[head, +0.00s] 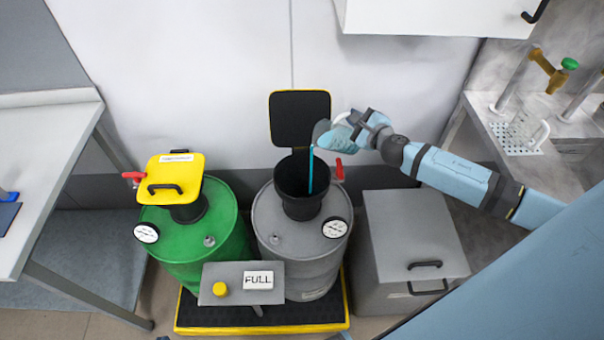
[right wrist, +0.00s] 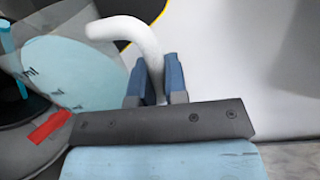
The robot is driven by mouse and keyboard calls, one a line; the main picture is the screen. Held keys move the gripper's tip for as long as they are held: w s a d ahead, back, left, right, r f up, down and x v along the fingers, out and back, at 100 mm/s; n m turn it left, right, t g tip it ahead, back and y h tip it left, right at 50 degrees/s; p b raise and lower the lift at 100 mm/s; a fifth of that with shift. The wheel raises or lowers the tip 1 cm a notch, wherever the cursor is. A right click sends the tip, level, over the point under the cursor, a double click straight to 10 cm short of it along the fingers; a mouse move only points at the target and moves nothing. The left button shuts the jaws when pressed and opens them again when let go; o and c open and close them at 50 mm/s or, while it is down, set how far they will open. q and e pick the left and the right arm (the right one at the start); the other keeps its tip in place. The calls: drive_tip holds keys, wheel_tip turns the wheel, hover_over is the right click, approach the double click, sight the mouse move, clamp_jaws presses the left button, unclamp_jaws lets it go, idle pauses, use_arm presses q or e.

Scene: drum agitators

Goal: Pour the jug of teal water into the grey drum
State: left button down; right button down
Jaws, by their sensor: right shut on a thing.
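The grey drum (head: 292,265) stands right of the green drum, with a black funnel-shaped opening (head: 300,190) on top and its black lid (head: 300,118) raised behind. The jug (head: 322,131) is tipped over above this opening. A thin teal stream (head: 311,170) falls from it into the opening. In the right wrist view the clear jug (right wrist: 85,70) with printed marks is tilted, and its white handle (right wrist: 125,30) runs down between the fingers. My right gripper (head: 357,121) is shut on that handle; it also shows in the right wrist view (right wrist: 157,85). My left gripper is not in view.
A green drum (head: 190,245) with a shut yellow lid (head: 173,176) stands to the left. A box with a "FULL" sign (head: 258,280) is in front. A grey cabinet (head: 410,240) is at right.

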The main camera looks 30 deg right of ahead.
sight(337, 124)
drive_tip(key=shift+a+r+n+p, duration=0.2)
drive_tip(key=shift+a+n+p, duration=0.4)
drive_tip(key=shift+n, duration=0.2)
idle(1.7)
drive_tip(key=shift+w+a+n+h+p, duration=0.1)
drive_tip(key=shift+a+n+h+p, duration=0.35)
drive_tip(key=shift+a+n, duration=0.25)
idle(1.4)
drive_tip(key=shift+w+a+n+h+p, duration=0.2)
drive_tip(key=shift+a+n+p, duration=0.5)
drive_tip(key=shift+a+p, duration=0.9)
drive_tip(key=shift+a+p, duration=0.15)
drive_tip(key=shift+p, duration=0.35)
